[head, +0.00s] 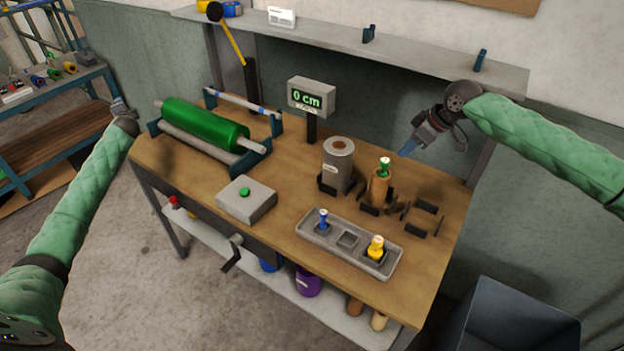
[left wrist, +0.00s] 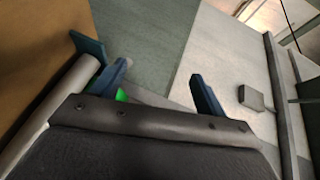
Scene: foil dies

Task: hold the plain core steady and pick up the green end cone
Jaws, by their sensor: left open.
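The plain core (head: 380,189) is a brown upright cylinder between dark holders on the bench, right of the grey roll. The green end cone (head: 384,165) sits at its top end with a pale tip upward. My right gripper (head: 407,149) hangs above and to the right of the cone, apart from it, its blue fingertips pointing down-left. Whether its jaws are apart is unclear. My left gripper (head: 121,106) is by the bench's left end, far from the core. In the left wrist view (left wrist: 162,84) its two blue fingers are spread with nothing between them.
A grey tray (head: 312,247) holds a blue cone (head: 323,219), an empty middle socket and a yellow cone (head: 376,247). A wide grey roll (head: 338,166) stands beside the core. A green foil roller (head: 205,125), button box (head: 245,198) and display (head: 311,97) occupy the left and back.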

